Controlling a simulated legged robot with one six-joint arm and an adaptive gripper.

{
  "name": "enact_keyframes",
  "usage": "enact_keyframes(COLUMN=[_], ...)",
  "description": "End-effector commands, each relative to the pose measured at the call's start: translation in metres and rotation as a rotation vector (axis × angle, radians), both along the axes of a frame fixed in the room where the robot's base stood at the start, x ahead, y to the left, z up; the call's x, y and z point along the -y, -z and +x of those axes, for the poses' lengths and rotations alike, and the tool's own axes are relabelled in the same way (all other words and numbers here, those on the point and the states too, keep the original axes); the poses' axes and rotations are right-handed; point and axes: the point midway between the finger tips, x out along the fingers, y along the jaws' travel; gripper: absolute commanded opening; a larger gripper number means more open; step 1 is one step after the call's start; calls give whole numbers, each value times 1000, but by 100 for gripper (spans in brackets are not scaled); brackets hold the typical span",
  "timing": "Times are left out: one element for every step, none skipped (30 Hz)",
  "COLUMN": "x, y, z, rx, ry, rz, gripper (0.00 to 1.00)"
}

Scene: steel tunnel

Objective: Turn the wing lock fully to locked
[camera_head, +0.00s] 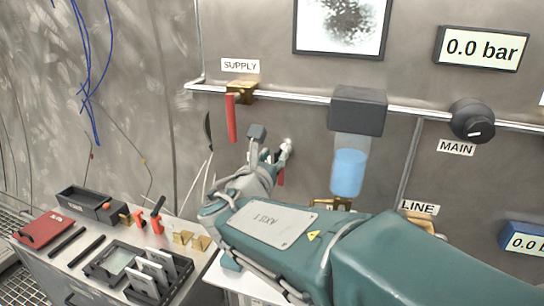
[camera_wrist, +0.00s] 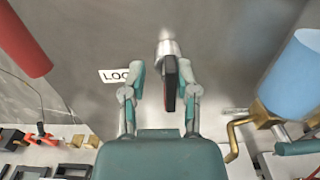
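The wing lock is a silver knob (camera_wrist: 167,48) on the wall with a dark, red-edged wing (camera_wrist: 171,88) that points down in the wrist view. A partly hidden label reading "LOC" (camera_wrist: 112,76) is on the wall to its left. My gripper (camera_wrist: 162,75) is open, with one finger on each side of the wing. The left finger has a clear gap to it; the right finger is very close, and I cannot tell if it touches. In the head view my gripper (camera_head: 270,145) is at the wall, and the lock's silver end (camera_head: 287,146) shows beside it, partly hidden.
A red lever (camera_head: 231,118) hangs from the supply valve, up and left. A blue-filled container (camera_head: 348,172) stands close on the right, with a brass crank (camera_wrist: 232,138) below it. A bench (camera_head: 95,262) with trays and small parts is at lower left.

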Motion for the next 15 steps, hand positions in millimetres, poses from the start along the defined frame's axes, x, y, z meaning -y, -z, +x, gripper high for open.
enact_keyframes(x=[0,1,2,2,1,1,1,0,0,0,-1,-1,-1,0,0], y=[0,-1,-1,-1,-1,-1,-1,-1,-1,-1,-1,-1,-1,-1,-1], z=[0,0,0,0,0,0,0,0,0,0,1,0,1,0,1], rx=[-1,-1,-1,0,0,0,1,1,1,2,3,4,5,7,10], ry=[-5,-5,-6,-6,-6,-5,-4,-4,-3,-2,-2,-2,-3,-3,-4], rz=[0,1,1,1,1,1,0,0,0,0,1,4,8,12,21], gripper=[0,0,0,0,0,0,0,0,0,0,0,0,0,0,0])
